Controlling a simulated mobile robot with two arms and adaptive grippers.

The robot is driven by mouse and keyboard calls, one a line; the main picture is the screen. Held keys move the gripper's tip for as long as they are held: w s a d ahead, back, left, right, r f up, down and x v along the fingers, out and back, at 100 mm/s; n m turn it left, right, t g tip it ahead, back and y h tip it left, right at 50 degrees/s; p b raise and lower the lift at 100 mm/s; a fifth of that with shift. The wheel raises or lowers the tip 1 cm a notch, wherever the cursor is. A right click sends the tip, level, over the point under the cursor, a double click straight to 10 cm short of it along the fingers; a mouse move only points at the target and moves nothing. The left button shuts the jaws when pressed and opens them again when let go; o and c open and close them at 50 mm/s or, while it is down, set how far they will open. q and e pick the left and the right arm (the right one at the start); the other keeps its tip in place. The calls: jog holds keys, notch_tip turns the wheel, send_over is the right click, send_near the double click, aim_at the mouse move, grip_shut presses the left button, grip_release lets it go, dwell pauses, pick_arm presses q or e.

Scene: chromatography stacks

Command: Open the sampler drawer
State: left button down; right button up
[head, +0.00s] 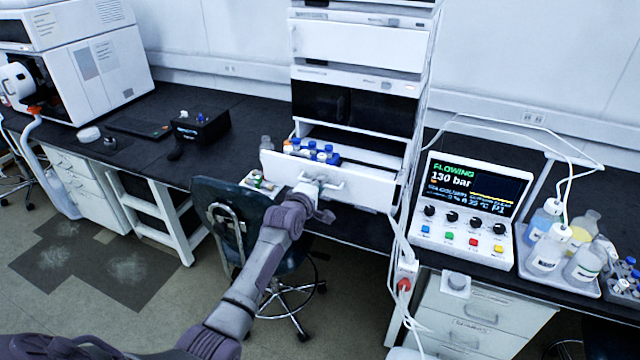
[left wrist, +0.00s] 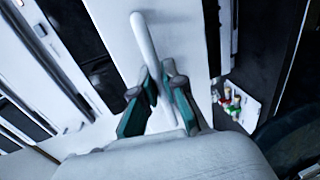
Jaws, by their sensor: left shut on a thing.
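The sampler drawer (head: 365,188) is the white-fronted drawer low in the instrument stack. It stands out from the stack, and vials with blue and orange caps (head: 318,151) show behind its front. My left gripper (head: 316,184) is at the drawer's bar handle (head: 335,184), in front of the drawer. In the left wrist view the fingers (left wrist: 160,88) are shut around the white handle (left wrist: 146,45), against the drawer front (left wrist: 190,35). My right gripper is not in view.
An office chair (head: 225,215) stands close to my left arm, below the drawer. A control box with a screen (head: 470,190) and a tray of bottles (head: 545,275) are on the right bench. A black box (head: 205,127) sits on the left bench.

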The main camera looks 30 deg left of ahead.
pick_arm(q)
jog(key=shift+w, duration=0.1)
jog(key=c, duration=1.5)
grip_release()
jog(key=v, duration=1.2)
